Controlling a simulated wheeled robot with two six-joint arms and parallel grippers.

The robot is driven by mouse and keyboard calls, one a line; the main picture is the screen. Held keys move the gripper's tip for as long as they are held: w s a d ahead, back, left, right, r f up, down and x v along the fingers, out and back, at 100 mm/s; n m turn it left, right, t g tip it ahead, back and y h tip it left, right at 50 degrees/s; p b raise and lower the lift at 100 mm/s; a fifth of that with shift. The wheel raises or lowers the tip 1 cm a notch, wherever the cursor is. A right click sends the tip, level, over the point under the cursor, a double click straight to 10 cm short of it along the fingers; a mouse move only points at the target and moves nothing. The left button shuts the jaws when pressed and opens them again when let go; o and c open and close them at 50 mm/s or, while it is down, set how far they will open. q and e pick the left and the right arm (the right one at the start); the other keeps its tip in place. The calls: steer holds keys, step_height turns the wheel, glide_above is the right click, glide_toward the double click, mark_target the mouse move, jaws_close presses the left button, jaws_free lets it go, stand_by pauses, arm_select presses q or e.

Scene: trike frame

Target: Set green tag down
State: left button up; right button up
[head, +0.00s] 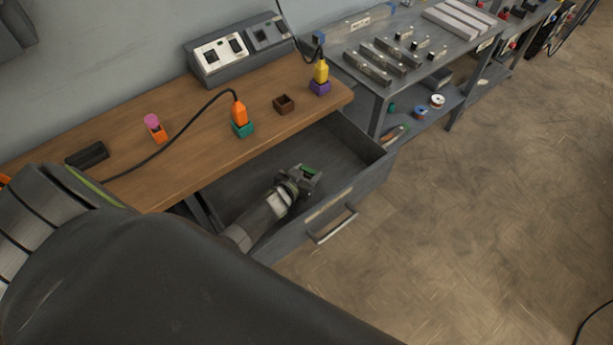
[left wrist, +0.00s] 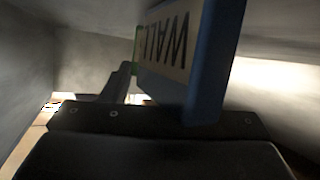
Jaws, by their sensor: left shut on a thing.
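My left gripper (head: 303,178) reaches over the open grey drawer (head: 352,202), its jaws shut on the green tag (head: 309,169). Only a small green patch of the tag shows between the fingers in the head view. In the left wrist view a thin green edge (left wrist: 136,48) shows beside a dark finger. A blue piece with a cream label reading "WALL" (left wrist: 207,65) stands close in front of that camera; how it relates to the green tag is unclear. I cannot tell whether the tag touches the drawer floor. My right gripper is not in view.
The wooden bench (head: 190,150) carries an orange plug on a teal block (head: 242,130), a yellow plug on a purple block (head: 320,88), a brown open box (head: 284,104) and a black block (head: 87,154). A grey shelf unit (head: 375,85) stands beyond. The floor at right is mostly clear.

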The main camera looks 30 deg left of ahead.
arm_select(q)
steer(key=o, duration=0.6)
steer(key=shift+f, duration=0.1)
steer(key=o, duration=0.4)
steer(key=shift+o, duration=0.2)
steer(key=shift+r, duration=0.2)
steer(key=shift+s+r+p, duration=0.2)
steer(key=shift+s+p, duration=0.1)
steer(key=shift+p, duration=0.1)
steer(key=p+v, duration=0.3)
steer(key=v, duration=0.2)
steer(key=shift+s+r, duration=0.1)
steer(key=shift+s, duration=0.1)
steer(key=shift+s+r, duration=0.15)
steer(key=shift+s, duration=0.5)
